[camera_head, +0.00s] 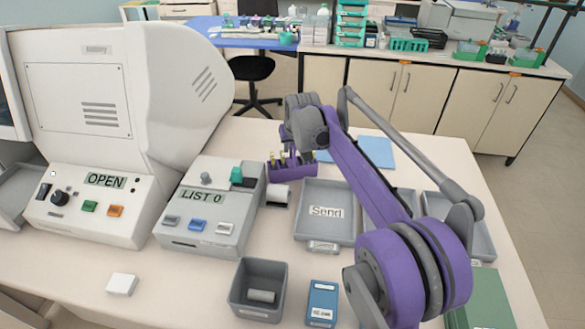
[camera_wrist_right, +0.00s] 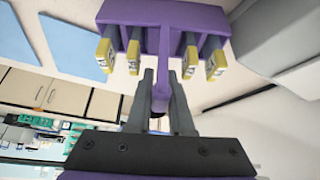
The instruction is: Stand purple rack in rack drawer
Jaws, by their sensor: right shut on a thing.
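The purple rack (camera_head: 293,172) shows in the head view behind the grey "LIST 0" device, near the table's far side. In the right wrist view the rack (camera_wrist_right: 160,14) carries several slides with yellow labelled ends. My right gripper (camera_wrist_right: 160,88) is shut on the rack's narrow purple handle. In the head view my right gripper (camera_head: 290,150) is partly hidden by its wrist. A grey open drawer-like tray (camera_head: 14,192) is cut off at the left edge, beside the white machine (camera_head: 90,210) showing "OPEN". I cannot tell whether it is the rack drawer. My left gripper is out of view.
The "LIST 0" device (camera_head: 208,205) stands between the white machine and a grey "Send" tray (camera_head: 325,236). A grey bin (camera_head: 244,306), a blue box (camera_head: 322,300) and a white block (camera_head: 122,284) stand in front. Blue sheets (camera_head: 376,152) lie behind my right arm.

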